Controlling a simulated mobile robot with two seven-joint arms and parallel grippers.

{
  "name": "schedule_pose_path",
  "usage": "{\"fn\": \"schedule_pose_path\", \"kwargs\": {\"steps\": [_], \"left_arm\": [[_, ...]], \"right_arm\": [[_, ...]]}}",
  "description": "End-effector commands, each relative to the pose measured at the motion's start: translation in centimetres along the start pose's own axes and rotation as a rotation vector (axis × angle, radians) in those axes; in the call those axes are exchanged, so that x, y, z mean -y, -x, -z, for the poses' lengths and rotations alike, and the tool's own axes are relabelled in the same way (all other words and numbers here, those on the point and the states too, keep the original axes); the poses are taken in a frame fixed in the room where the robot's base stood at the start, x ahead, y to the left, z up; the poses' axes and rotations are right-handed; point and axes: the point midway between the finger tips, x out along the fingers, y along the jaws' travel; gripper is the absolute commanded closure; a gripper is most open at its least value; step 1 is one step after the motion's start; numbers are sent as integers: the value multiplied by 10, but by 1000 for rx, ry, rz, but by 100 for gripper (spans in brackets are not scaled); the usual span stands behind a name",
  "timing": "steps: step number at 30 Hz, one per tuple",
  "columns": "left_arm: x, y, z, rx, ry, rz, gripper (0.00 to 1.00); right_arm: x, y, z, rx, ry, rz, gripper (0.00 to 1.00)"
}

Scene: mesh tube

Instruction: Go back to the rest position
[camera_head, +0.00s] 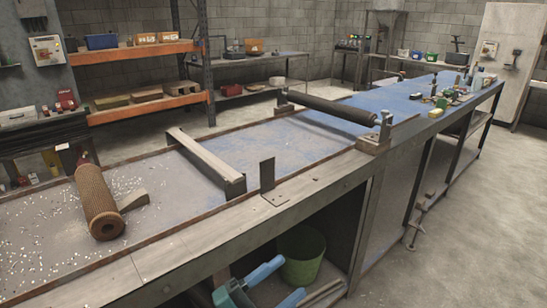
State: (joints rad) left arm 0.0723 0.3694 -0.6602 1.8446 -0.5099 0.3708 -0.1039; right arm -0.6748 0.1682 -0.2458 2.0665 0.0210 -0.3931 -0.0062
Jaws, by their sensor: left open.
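My left gripper (290,277) shows at the bottom edge of the view, low in front of the bench. Its two blue fingers are apart, with nothing visible between them. My right gripper is not in view. The brown mesh tube (98,203) lies on the left part of the workbench (150,262), well away from my left gripper. The tube's near end shows a dark round opening. A small wedge-shaped block (133,200) sits beside it.
A green bucket (303,257) stands under the bench, close behind my left gripper. A metal bar (205,160) and a dark roller (328,107) cross the bench. Small items (455,92) crowd its far right end. The floor (455,230) at right is mostly clear.

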Motion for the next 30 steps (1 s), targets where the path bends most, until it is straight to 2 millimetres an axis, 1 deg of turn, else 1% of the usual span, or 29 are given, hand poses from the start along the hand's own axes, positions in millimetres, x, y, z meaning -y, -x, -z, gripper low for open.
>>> {"fn": "schedule_pose_path", "kwargs": {"steps": [1,2,3,5,6,7,8,9,12,15,17,19,30], "left_arm": [[-5,18,-15,140,129,47,42],[-8,29,-25,221,201,72,42],[-15,47,-38,332,297,101,42],[-29,79,-56,496,439,138,42],[-40,102,-64,602,534,160,42],[-49,120,-69,681,600,173,42],[-58,137,-72,753,663,185,42],[-71,160,-75,843,739,197,42],[-96,206,-73,1015,890,216,42],[-113,234,-67,1121,981,225,42],[-118,244,-65,1158,1011,227,42],[-122,250,-63,1176,1029,228,42],[-122,250,-63,1176,1029,228,42]], "right_arm": [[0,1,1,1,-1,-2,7],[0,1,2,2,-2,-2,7],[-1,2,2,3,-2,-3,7],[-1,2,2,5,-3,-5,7],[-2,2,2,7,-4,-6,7],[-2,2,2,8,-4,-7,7],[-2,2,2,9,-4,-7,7],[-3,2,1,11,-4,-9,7],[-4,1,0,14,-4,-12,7],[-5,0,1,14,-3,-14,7],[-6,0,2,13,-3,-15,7],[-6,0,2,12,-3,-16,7],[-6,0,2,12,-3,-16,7]]}}
